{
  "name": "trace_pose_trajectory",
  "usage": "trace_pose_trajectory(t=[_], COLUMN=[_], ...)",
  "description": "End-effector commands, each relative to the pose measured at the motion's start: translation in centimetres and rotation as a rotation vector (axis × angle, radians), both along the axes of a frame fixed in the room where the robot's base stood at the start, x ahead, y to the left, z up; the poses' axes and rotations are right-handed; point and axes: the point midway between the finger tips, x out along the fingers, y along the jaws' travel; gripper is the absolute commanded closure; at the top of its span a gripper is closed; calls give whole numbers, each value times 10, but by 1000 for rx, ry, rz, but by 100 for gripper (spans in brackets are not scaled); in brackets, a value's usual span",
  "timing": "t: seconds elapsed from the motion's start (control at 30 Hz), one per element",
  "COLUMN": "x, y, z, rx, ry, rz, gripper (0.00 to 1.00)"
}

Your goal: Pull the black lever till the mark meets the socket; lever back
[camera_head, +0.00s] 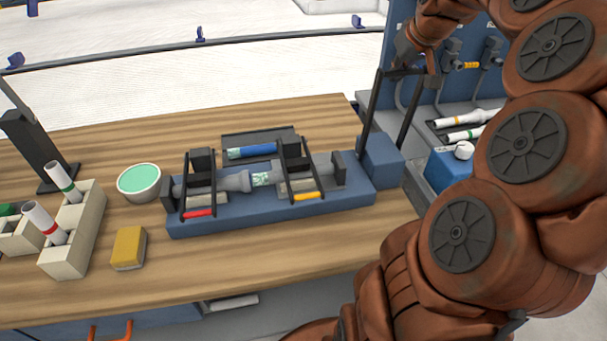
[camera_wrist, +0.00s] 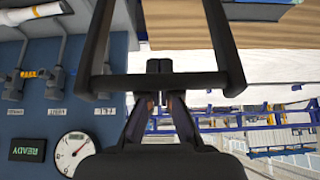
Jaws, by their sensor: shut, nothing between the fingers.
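The black lever (camera_head: 369,105) is a U-shaped frame standing nearly upright at the right end of the blue bench fixture (camera_head: 240,215). Its crossbar (camera_wrist: 120,84) spans the wrist view. My gripper (camera_head: 410,68) is at the lever's top; in the wrist view its shut fingertips (camera_wrist: 160,66) show just past the crossbar, with nothing visible between them. Whether they touch the bar I cannot tell. The grey socket (camera_head: 236,182) lies in the fixture, with a pale green patterned pipe section (camera_head: 262,179) at its right. The mark is too small to make out.
Red (camera_head: 200,213) and yellow (camera_head: 307,196) clamp handles sit on the fixture. A green-filled bowl (camera_head: 139,182), a yellow sponge (camera_head: 129,247) and a pipe rack (camera_head: 80,240) stand left. In the wrist view, a dial gauge (camera_wrist: 74,153) and a READY display (camera_wrist: 27,149) appear upside down.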

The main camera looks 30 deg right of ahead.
Motion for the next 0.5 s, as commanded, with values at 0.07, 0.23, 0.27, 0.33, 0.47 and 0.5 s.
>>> trace_pose_trajectory(t=[0.07, 0.23, 0.27, 0.33, 0.47, 0.5], x=[-5, -16, -18, -22, -28, -29], y=[2, 5, 6, 8, 10, 10], z=[-3, -5, -5, -6, -5, -4], rx=[0, 2, 2, 2, 0, 0], ry=[1, 2, 2, 1, 0, 0], rz=[0, 0, 0, 0, 0, 0], gripper=[100, 100, 100, 100, 100, 100])
